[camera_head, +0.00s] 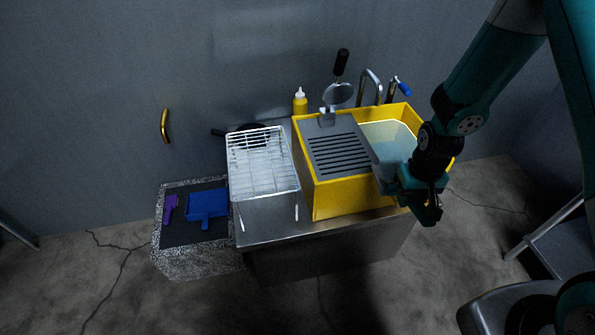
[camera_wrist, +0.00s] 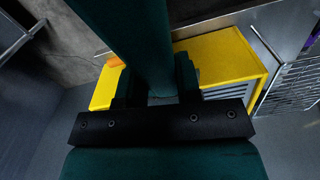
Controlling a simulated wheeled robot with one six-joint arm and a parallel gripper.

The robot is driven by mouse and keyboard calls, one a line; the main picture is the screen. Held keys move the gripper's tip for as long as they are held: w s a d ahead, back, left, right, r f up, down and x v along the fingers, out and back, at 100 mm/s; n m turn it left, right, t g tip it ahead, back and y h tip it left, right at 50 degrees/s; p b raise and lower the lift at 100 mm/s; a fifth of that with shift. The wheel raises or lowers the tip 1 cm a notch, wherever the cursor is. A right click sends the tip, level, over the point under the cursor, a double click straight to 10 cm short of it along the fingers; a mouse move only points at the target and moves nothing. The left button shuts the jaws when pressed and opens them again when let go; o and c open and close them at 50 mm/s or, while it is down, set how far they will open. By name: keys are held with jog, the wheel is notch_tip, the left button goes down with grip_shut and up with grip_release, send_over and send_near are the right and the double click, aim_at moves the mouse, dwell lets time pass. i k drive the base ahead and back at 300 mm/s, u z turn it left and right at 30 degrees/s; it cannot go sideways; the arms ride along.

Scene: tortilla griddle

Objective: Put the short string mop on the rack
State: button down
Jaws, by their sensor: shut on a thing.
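The white wire rack (camera_head: 262,165) stands on the steel counter, left of the yellow sink. It also shows at the right edge of the wrist view (camera_wrist: 292,88). My gripper (camera_head: 428,203) is at the front right corner of the sink, well right of the rack. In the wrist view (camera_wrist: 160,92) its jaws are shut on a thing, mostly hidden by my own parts. A pale grey patch (camera_head: 384,172) lies just left of the gripper. I cannot tell whether it is part of what I hold. I cannot clearly identify the short string mop.
The yellow sink (camera_head: 340,201) has a grey slatted board (camera_head: 340,150) on its left. Taps (camera_head: 371,85), a yellow bottle (camera_head: 300,102) and a black-handled utensil (camera_head: 340,70) are behind. Blue (camera_head: 208,203) and purple (camera_head: 170,208) items lie on a dark mat at left.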

aim_at(262, 165)
jog(key=z, duration=0.35)
jog(key=k, duration=0.8)
jog(key=u, duration=0.45)
jog(key=i, duration=0.6)
jog(key=u, duration=0.85)
jog(key=i, duration=0.9)
jog(key=z, duration=0.15)
